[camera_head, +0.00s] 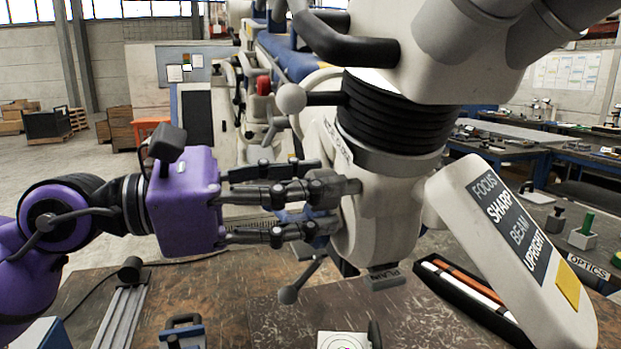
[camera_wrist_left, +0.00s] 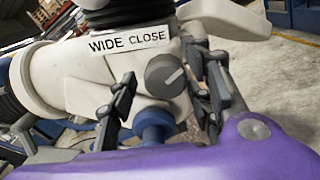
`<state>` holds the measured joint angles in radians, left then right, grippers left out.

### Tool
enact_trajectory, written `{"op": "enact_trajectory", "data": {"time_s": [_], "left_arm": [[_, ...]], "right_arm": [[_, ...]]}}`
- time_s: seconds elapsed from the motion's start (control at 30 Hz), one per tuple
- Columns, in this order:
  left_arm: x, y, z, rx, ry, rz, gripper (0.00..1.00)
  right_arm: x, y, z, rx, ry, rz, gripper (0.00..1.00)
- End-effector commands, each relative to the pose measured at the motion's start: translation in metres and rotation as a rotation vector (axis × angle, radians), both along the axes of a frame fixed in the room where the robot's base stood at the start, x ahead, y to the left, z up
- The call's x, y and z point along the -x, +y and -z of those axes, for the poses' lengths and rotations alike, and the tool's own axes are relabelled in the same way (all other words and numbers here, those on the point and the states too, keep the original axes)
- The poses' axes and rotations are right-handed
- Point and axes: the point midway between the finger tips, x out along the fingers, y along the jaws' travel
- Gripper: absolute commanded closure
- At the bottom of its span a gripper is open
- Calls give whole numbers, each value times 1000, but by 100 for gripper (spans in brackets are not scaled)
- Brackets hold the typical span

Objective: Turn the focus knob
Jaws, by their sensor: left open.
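The microscope (camera_head: 385,215) is a large pale body with a black bellows (camera_head: 395,115), and it fills the middle and upper right of the head view. In the left wrist view the fingers stand on either side of the knob; contact cannot be told. The fingers hide the knob in the head view.
A tilted pale panel (camera_head: 515,240) reading "FOCUS SHARP BEAM UPRIGHT" stands at the right. A black tray (camera_head: 465,300) and a white target plate (camera_head: 342,341) lie on the bench (camera_head: 230,290).

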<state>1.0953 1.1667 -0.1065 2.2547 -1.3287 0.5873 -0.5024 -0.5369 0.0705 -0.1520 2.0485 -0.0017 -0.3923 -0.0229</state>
Motion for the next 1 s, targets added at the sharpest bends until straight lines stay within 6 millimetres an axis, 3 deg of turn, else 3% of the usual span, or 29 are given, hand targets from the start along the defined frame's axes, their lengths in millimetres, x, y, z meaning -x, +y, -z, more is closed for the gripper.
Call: {"op": "enact_trajectory", "data": {"time_s": [0.37,0.67,1.0], "left_arm": [[-2,-6,1,1,2,0,55],[-2,-5,0,2,1,-1,94],[-3,-5,0,-38,-135,-2,94]], "right_arm": [[-1,-1,-1,1,-2,1,60],[-7,0,-3,0,-13,-1,60],[-1,1,10,0,1,-3,60]]}}
